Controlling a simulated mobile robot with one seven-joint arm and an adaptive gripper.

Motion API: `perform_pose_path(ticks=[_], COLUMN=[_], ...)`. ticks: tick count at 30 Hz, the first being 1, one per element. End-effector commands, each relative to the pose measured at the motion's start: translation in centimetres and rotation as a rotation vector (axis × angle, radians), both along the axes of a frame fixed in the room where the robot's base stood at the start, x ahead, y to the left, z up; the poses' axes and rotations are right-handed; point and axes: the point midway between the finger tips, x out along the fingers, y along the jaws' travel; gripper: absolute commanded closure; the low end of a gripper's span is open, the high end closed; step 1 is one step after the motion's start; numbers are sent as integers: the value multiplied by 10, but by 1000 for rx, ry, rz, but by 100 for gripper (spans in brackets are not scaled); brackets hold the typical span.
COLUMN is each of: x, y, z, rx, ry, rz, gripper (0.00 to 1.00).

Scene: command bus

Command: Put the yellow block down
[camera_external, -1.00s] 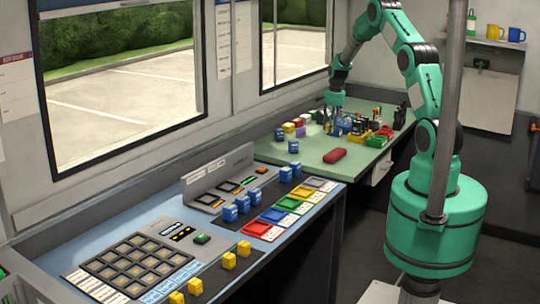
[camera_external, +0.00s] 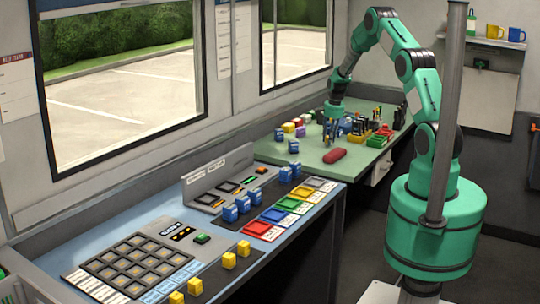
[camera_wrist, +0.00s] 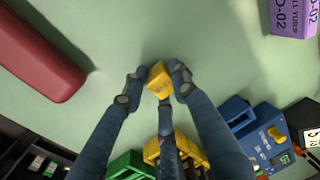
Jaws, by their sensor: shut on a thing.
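The yellow block (camera_wrist: 158,79) is small and sits between the fingertips of my gripper (camera_wrist: 158,84) in the wrist view. My gripper is shut on it, with two blue fingers at its sides and a third below it in the picture. The block is over a bare part of the green table (camera_wrist: 120,35); I cannot tell whether it touches the surface. In the external view, my gripper (camera_external: 332,134) is low over the green table (camera_external: 295,157), and the block in it is too small to make out.
A red rounded case (camera_wrist: 40,55) lies left of my gripper in the wrist view. A purple block (camera_wrist: 293,18) is at upper right. A blue device (camera_wrist: 240,125), a yellow bin (camera_wrist: 190,152) and a green bin (camera_wrist: 128,165) are close below. Blue blocks (camera_external: 293,146) stand on the table's left part.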

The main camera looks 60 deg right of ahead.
Motion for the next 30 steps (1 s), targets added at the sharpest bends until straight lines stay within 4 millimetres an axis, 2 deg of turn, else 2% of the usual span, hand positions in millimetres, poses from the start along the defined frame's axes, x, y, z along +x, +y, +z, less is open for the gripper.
perform_pose_path(ticks=[14,15,18,30], x=[0,0,0,0], y=[0,0,0,0], z=[-5,-5,-5,-1], rx=[-1,-1,-1,-1], ry=[-1,-1,-1,-1], rz=[0,0,0,0], gripper=[100,68,53,53])
